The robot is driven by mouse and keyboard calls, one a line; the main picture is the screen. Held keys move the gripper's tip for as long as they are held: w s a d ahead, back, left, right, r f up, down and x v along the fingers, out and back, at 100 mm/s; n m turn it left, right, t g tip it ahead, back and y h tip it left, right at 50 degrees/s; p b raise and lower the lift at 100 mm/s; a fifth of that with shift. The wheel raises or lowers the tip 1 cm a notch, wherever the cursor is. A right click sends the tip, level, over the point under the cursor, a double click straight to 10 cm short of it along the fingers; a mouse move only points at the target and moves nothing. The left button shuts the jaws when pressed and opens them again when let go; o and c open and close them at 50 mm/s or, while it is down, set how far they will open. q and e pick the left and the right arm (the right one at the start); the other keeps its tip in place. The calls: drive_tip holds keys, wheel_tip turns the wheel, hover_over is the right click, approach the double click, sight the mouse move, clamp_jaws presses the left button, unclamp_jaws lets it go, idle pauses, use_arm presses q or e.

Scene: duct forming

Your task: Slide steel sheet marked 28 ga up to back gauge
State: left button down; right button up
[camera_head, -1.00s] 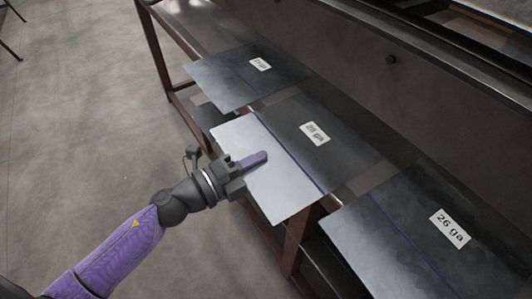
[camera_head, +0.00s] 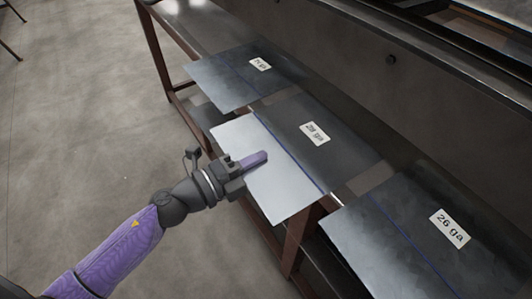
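The middle steel sheet (camera_head: 330,155) lies on the bench with a white label (camera_head: 315,133) that seems to read 28 ga. A blue line crosses it, and its pale front part overhangs the bench's near edge. My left gripper (camera_head: 256,159) is at this overhanging part, its purple finger lying over the sheet's upper face. Only one finger shows clearly, so I cannot tell whether it is shut on the sheet. My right gripper is not in view. I cannot make out the back gauge for certain.
A sheet marked 26 ga (camera_head: 410,245) lies to the right, and another labelled sheet (camera_head: 235,75) lies to the left, its label hard to read. Both overhang the bench (camera_head: 190,38). A dark machine face (camera_head: 420,85) rises behind.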

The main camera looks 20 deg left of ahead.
use_arm(q)
drive_tip(key=shift+r+p, duration=0.7)
drive_tip(key=shift+p, duration=0.05)
drive_tip(key=shift+s, duration=0.1)
drive_tip(key=v, duration=2)
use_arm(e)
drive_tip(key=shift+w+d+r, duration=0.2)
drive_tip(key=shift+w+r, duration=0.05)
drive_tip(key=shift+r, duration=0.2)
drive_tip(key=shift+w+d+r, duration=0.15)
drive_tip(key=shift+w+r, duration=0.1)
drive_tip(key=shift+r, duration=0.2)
use_arm(q)
drive_tip(key=shift+f, duration=0.1)
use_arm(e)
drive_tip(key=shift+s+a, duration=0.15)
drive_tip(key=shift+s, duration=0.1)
